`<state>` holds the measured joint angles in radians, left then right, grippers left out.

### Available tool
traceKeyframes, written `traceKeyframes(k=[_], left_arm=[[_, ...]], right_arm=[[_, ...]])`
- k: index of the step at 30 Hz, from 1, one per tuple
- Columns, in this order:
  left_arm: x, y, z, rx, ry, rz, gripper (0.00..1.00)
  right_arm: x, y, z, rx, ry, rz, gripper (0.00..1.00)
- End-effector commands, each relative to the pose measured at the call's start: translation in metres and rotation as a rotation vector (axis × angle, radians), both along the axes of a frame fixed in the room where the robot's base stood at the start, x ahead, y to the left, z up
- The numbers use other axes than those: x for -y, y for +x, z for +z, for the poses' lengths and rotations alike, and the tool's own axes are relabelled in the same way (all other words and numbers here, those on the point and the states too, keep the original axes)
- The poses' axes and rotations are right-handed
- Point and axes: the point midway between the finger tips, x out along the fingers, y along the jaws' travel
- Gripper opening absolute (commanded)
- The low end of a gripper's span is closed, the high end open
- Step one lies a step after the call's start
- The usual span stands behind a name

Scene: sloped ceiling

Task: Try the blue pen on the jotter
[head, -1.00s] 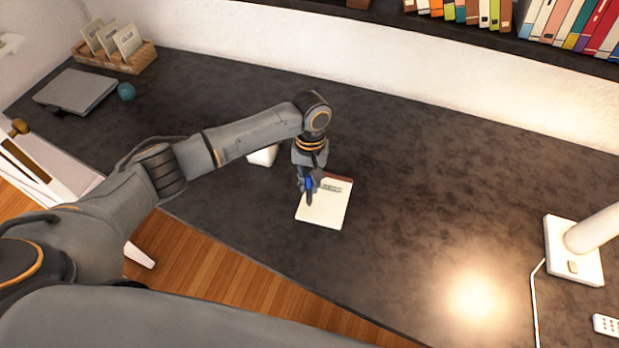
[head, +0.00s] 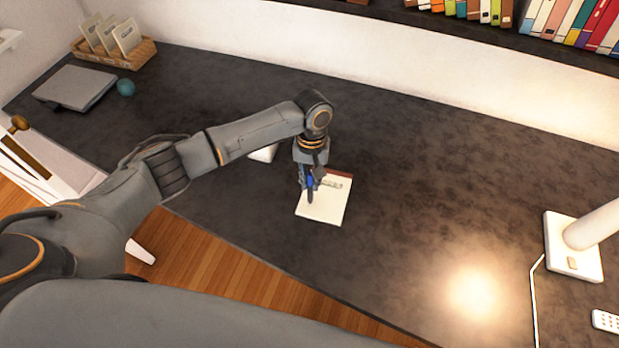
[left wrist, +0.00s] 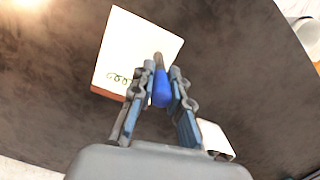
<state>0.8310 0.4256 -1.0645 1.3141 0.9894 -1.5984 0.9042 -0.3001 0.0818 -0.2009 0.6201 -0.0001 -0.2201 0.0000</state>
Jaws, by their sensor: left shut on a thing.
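The jotter (head: 325,207) is a cream pad with a brown top binding, lying on the dark desk. Green looping scribbles show near its bound end in the left wrist view (left wrist: 138,47). My left gripper (head: 310,182) is above the jotter's left part, shut on the blue pen (head: 310,186). In the left wrist view, the pen (left wrist: 161,88) sits between the fingers (left wrist: 157,90), its dark end pointing over the page. I cannot tell whether its tip touches the paper. My right gripper is not in view.
A white object (head: 264,153) sits partly hidden behind my left arm. A lamp base (head: 573,262) with a cord and a remote (head: 606,321) are at the right. A closed laptop-like slab (head: 75,88), teal ball (head: 126,87) and wooden tray (head: 140,56) are far left. The desk's middle is clear.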

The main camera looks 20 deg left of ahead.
Motion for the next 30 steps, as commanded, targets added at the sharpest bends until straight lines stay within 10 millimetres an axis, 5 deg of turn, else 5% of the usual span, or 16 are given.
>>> traceKeyframes(k=[30], left_arm=[[0.041,0.001,0.000,-0.001,0.000,0.001,0.02]], right_arm=[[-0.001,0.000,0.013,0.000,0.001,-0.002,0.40]])
